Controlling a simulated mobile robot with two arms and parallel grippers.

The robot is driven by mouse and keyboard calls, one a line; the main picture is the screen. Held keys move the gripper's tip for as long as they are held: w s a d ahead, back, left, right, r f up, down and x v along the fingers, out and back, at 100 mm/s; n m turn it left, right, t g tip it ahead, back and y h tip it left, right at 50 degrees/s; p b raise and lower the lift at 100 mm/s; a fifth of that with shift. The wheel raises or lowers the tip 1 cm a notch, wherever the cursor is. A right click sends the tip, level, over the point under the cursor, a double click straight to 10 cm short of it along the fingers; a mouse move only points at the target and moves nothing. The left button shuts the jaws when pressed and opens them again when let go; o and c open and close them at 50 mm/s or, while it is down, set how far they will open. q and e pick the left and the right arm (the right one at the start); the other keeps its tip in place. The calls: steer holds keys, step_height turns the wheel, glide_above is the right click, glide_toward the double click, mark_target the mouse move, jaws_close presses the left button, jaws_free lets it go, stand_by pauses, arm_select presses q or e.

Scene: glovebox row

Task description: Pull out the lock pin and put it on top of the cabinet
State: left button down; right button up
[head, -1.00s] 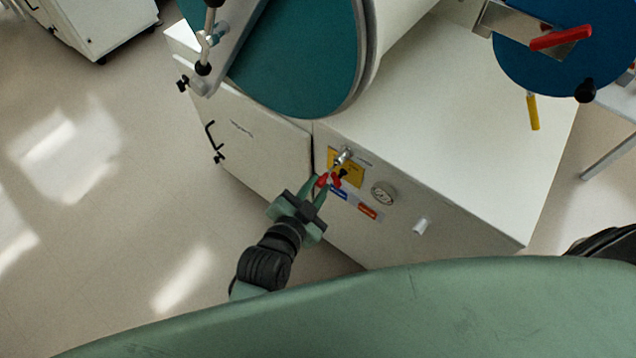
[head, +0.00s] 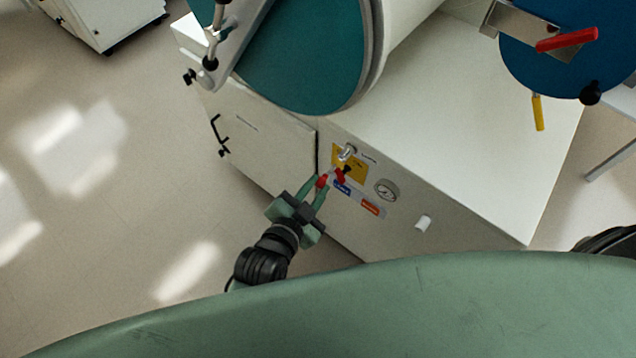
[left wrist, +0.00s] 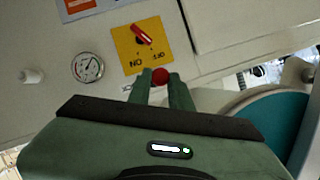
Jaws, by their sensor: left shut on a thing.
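My left gripper (head: 321,186) is in front of the cabinet's front panel, its fingertips shut on the small red knob of the lock pin (left wrist: 160,76). The knob also shows in the head view (head: 322,181). The rest of the pin is mostly hidden, and I cannot tell whether its tip is clear of the panel. Beside it, a yellow plate (head: 350,164) carries a metal fitting and a red handle (left wrist: 141,34). The cabinet's white top (head: 465,125) lies above and right of the gripper. My right gripper is not in view.
A large teal round door (head: 310,60) with a metal arm overhangs the cabinet's left part. A gauge (head: 386,190) and a white knob (head: 423,222) are on the front panel. A blue round door (head: 550,50) is at the upper right. The cabinet top's middle is bare.

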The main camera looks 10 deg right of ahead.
arm_select(q)
steer(key=shift+s+a+p, duration=0.45)
steer(key=shift+s+a, duration=0.2)
steer(key=shift+a, duration=0.2)
steer(key=shift+s+a+p, duration=0.45)
steer(key=shift+s+a, duration=0.2)
steer(key=shift+a, duration=0.15)
